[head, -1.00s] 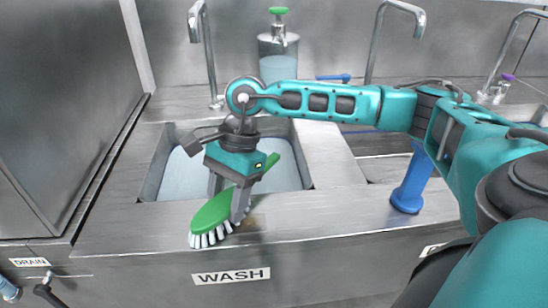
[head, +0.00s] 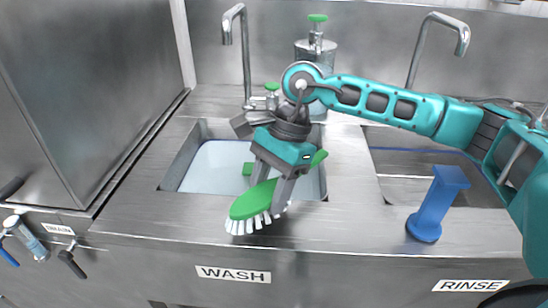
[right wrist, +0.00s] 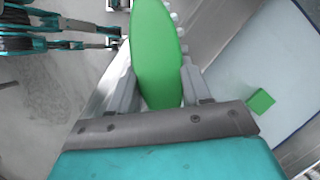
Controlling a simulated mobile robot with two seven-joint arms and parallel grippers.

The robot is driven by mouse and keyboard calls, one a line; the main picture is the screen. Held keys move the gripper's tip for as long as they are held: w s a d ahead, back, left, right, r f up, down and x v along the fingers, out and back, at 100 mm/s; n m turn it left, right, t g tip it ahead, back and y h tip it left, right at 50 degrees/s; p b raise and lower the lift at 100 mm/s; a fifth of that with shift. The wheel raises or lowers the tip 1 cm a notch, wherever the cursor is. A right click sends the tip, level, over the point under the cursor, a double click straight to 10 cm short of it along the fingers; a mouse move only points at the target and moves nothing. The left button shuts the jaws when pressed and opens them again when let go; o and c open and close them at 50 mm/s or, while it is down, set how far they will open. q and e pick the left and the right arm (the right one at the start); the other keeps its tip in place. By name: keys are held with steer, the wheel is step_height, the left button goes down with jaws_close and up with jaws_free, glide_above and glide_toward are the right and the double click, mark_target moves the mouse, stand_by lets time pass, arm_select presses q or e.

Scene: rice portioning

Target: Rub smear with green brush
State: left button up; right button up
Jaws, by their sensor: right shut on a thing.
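The green brush (head: 250,204) has a green back and handle and white bristles. My right gripper (head: 272,198) is shut on it, and the bristles face down at the front counter strip before the wash basin. Whether they touch the metal I cannot tell. The green brush back (right wrist: 155,50) also fills the middle of the right wrist view, between the fingers (right wrist: 153,92). No smear shows clearly now; the counter under the bristles is hidden. My left gripper is not clearly seen in either view.
The wash basin (head: 176,172) lies behind the brush, with a green block (head: 248,168) in it. A blue upright tool (head: 434,205) stands to the right near the rinse basin (head: 405,188). Taps and a soap dispenser (head: 315,50) stand behind. A steel wall (head: 90,90) rises at left.

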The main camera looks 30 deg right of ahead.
steer(key=shift+r, duration=0.65)
step_height(320, 180, up, 2)
steer(key=shift+r+p, duration=0.15)
steer(key=shift+p, duration=0.7)
steer(key=shift+r+p, duration=0.35)
steer(key=shift+r, duration=0.45)
arm_select(q)
steer(key=shift+s+r, duration=0.3)
steer(key=shift+r, duration=0.2)
steer(key=shift+s+r, duration=0.3)
steer(key=shift+r, duration=0.2)
steer(key=shift+d, duration=0.1)
